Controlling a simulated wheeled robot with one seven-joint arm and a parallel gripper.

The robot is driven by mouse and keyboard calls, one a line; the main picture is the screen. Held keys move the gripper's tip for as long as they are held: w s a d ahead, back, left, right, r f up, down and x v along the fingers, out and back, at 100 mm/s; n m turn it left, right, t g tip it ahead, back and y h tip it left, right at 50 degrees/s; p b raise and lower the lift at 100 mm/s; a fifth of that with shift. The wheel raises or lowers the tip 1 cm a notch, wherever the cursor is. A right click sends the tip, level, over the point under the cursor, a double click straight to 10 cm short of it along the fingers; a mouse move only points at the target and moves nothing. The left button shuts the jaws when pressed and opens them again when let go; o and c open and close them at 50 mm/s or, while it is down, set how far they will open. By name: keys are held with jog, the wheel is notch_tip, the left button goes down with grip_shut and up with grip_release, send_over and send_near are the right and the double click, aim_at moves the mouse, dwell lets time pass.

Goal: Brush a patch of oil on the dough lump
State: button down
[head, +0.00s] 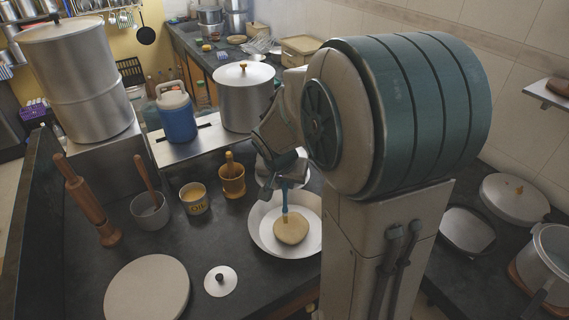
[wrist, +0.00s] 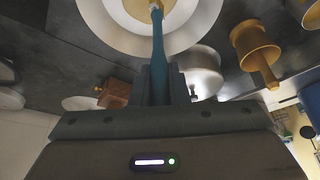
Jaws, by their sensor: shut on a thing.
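The dough lump (head: 291,230) is a pale tan round mass in a wide white dish (head: 262,238) on the dark counter. My gripper (head: 284,183) is above the dish, shut on a blue-handled brush (head: 285,207). The brush points down, and its lower end meets the dough in the head view; I cannot tell how firmly it touches. In the wrist view the blue brush handle (wrist: 158,60) runs up from between my fingers (wrist: 160,88) to the dish (wrist: 197,25).
A wooden mortar with pestle (head: 232,182) stands between the tin and the dish. A large steel pot (head: 245,98) and blue jug (head: 176,117) stand behind.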

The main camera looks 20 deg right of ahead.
jog(key=shift+r+p, duration=1.3)
jog(key=shift+r, duration=1.25)
